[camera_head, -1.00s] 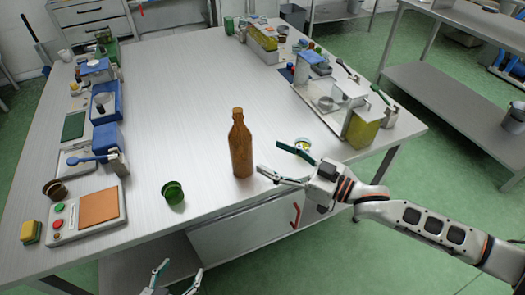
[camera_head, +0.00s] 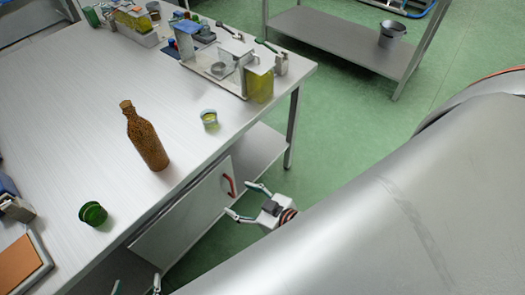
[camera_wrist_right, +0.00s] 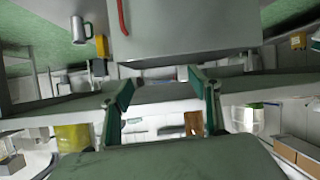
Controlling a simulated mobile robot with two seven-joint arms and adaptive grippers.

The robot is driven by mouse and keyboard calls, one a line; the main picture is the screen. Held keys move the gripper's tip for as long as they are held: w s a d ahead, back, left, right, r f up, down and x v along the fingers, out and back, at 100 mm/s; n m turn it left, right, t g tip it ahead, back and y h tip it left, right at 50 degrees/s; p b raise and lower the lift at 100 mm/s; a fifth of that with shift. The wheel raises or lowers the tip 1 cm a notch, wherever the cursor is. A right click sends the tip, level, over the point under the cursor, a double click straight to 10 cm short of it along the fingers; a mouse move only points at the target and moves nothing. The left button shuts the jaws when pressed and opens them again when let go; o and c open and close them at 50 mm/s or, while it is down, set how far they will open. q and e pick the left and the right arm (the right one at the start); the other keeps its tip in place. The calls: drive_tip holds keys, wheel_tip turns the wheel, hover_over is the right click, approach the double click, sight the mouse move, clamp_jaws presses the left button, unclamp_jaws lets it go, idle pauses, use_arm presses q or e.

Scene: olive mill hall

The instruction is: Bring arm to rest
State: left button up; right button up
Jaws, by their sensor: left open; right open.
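My right gripper (camera_head: 242,201) is open and empty in the head view. It hangs over the floor, off the front edge of the table and beside the cabinet front. In the right wrist view its two green-padded fingers (camera_wrist_right: 160,88) are spread with nothing between them. My right arm fills the lower right of the head view and hides much of the floor there. My left gripper (camera_head: 137,288) shows only its fingertips at the bottom edge. They are apart, and nothing shows between them.
The table (camera_head: 70,130) carries a brown corked bottle (camera_head: 147,138), a green cup (camera_head: 93,213) and a small yellowish jar (camera_head: 209,119) near its edge. A cabinet (camera_head: 185,215) with a red handle sits below. A shelf with a metal bucket (camera_head: 391,34) stands behind.

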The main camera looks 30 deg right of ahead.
drive_tip(key=s+d+f+g+h, duration=0.1)
drive_tip(key=s+d+f, duration=0.2)
drive_tip(key=s+f, duration=0.1)
drive_tip(key=shift+s+d+f+m+h, duration=0.3)
drive_tip(key=shift+s+d+f+h, duration=0.1)
drive_tip(key=shift+s, duration=0.35)
drive_tip(key=shift+a, duration=0.1)
idle(0.7)
